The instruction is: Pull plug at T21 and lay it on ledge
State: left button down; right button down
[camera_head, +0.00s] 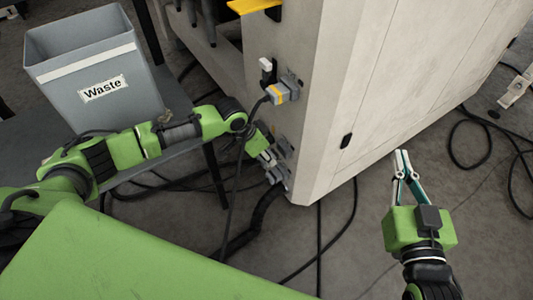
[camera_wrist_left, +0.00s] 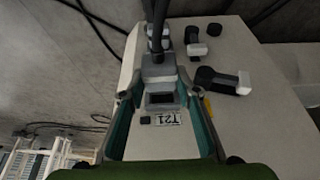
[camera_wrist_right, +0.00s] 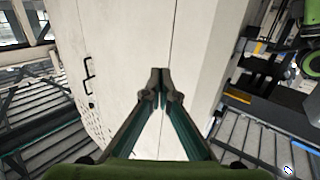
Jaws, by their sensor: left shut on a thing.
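My left gripper (camera_head: 268,158) is at the low corner of the pale cabinet. In the left wrist view its fingers are shut on a grey plug (camera_wrist_left: 158,73) with a dark cable running up from it. A dark rectangular opening (camera_wrist_left: 160,99) and a T21 label (camera_wrist_left: 167,118) show between the fingers. I cannot tell whether the plug is still partly seated. In the head view the plug is mostly hidden by the gripper. My right gripper (camera_head: 402,160) is empty beside the cabinet, and its fingertips meet in the right wrist view (camera_wrist_right: 160,76). I cannot make out the ledge for certain.
A grey plug with an orange stripe (camera_head: 280,92) sits higher on the cabinet (camera_head: 375,90). A Waste bin (camera_head: 96,82) stands on a grey table (camera_head: 188,140) at left. Dark cables (camera_head: 346,228) hang and lie across the floor.

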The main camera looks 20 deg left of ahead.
pick_arm(q)
jog(key=shift+s+a+p, duration=0.35)
jog(key=shift+s+p, duration=0.05)
jog(key=shift+p, duration=0.1)
jog(key=shift+s+a+p, duration=0.25)
jog(key=shift+s+p, duration=0.1)
pick_arm(e)
jog(key=s+d+f+g+h, duration=0.1)
jog(key=s+d+f+g, duration=0.1)
jog(key=f, duration=0.7)
jog(key=shift+s+g, duration=0.65)
jog(key=shift+g, duration=0.65)
